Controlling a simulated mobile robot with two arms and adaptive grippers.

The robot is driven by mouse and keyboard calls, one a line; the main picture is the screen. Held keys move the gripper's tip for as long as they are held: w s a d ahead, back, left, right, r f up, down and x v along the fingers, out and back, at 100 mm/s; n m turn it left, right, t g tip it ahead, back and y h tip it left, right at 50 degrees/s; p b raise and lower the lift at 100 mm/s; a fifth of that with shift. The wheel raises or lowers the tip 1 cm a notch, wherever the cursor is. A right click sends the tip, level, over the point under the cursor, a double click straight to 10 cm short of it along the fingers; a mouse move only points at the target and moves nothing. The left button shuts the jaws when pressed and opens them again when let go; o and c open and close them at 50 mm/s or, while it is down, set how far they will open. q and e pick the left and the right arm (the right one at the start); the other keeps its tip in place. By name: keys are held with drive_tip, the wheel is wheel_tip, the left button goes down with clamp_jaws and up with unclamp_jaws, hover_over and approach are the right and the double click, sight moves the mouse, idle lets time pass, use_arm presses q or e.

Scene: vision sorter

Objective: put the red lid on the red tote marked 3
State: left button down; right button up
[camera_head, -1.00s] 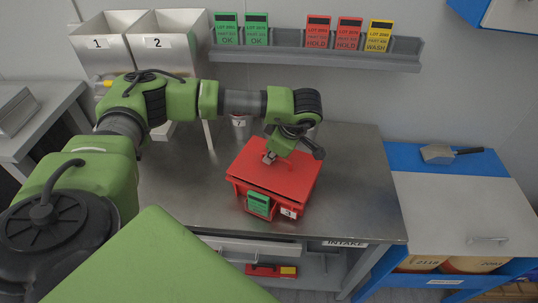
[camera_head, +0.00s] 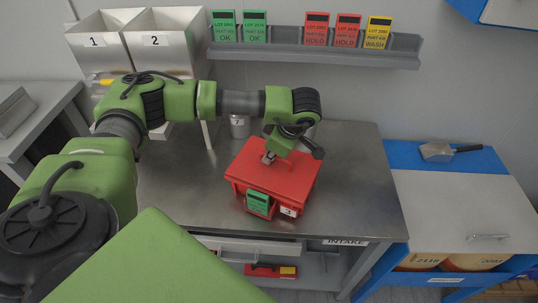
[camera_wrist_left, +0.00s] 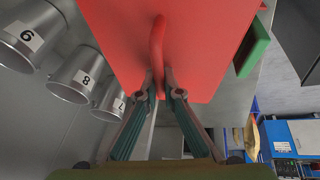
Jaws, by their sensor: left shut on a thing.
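The red lid (camera_head: 285,172) lies flat over the top of the red tote (camera_head: 239,191), close to lined up with it. I cannot tell whether it is fully seated. The tote stands on the steel table, with a white tag marked 3 and a green card (camera_head: 259,204) on its front. My left gripper (camera_head: 268,158) is above the lid, shut on its handle. In the left wrist view the fingers (camera_wrist_left: 158,92) pinch the red handle (camera_wrist_left: 157,45) of the lid (camera_wrist_left: 205,45). My right gripper is not in view.
Metal cups (camera_wrist_left: 75,78) stand behind the tote; one (camera_head: 240,127) shows in the head view. Bins 1 and 2 (camera_head: 160,62) are at the back left. A rack (camera_head: 315,55) holds cards above. The table (camera_head: 355,185) is clear right of the tote.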

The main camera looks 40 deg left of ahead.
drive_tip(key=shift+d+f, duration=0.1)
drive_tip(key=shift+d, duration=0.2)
use_arm(q)
drive_tip(key=c, duration=2.1)
unclamp_jaws()
drive_tip(key=shift+c, duration=0.2)
